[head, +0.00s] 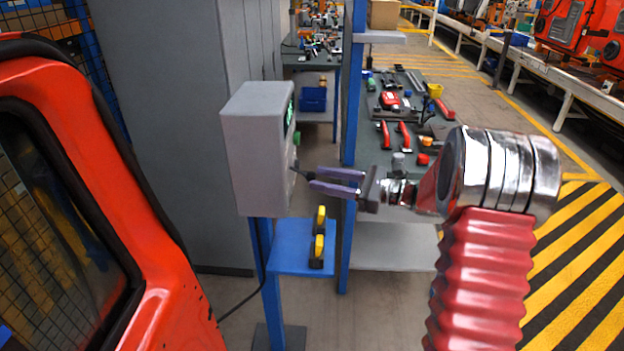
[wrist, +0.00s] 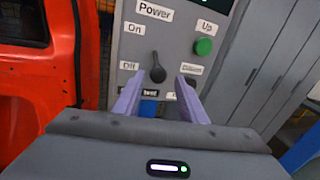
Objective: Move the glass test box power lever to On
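The glass test box (head: 248,160) is a grey box on a blue stand, its panel facing right in the head view. In the wrist view its panel (wrist: 184,22) carries a Power label with On above Off. The black power lever (wrist: 157,68) stands right of these labels, its wide end about level with Off. In the head view it shows as a thin dark rod (head: 299,172). My gripper (head: 311,180) is open, its purple fingers pointing at the panel. In the wrist view the fingertips (wrist: 158,84) lie either side of the lever's lower end; contact cannot be told.
A green button (wrist: 204,46) under an Up label sits right of the lever. Another dark control (wrist: 190,79) is partly hidden by my right finger. A blue shelf (head: 300,250) with yellow-black items juts out below the box. An orange car door (head: 150,200) stands left.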

